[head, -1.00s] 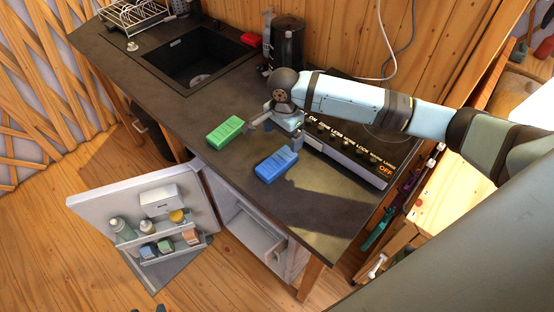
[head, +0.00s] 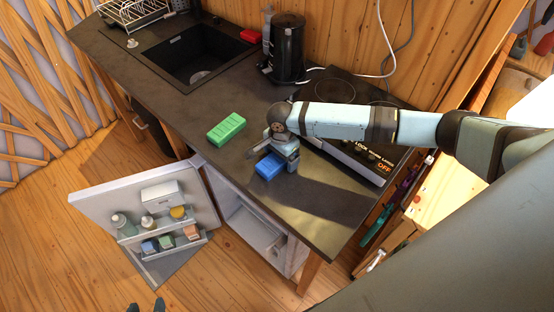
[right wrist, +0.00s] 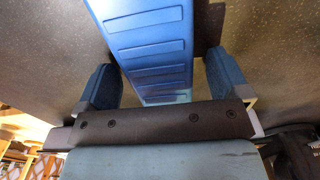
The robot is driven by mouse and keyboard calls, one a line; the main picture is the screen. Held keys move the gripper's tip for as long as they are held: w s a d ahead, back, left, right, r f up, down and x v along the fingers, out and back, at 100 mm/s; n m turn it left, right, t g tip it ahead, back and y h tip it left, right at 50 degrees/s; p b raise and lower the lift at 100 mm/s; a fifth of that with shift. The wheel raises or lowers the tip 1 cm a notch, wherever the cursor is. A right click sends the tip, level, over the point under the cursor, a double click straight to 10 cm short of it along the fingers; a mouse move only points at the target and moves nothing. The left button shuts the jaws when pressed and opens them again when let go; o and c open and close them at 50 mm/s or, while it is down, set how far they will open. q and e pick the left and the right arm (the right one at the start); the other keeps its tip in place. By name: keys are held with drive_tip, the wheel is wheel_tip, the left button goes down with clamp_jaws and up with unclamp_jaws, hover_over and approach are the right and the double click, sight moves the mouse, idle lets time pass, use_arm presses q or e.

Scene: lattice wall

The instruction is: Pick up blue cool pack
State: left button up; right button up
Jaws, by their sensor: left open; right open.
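The blue cool pack (head: 268,167) lies flat on the dark counter, partly hidden by my right gripper (head: 273,158). In the right wrist view the pack (right wrist: 146,42) runs between the two open fingers of my right gripper (right wrist: 163,84), with a gap on each side. The pack's near end is hidden behind the gripper body. At the bottom edge of the head view only the dark fingertips of my left gripper (head: 147,306) show, apart and empty, far from the pack.
A green cool pack (head: 226,129) lies left of the blue one. Behind are a black kettle (head: 287,50), a sink (head: 196,58), a red block (head: 250,36) and a stove (head: 345,160). Below the counter a small fridge's door (head: 95,207) stands open. The counter's front right is clear.

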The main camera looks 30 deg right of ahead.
drive_tip(key=c, duration=1.1)
drive_tip(key=shift+r, duration=0.1)
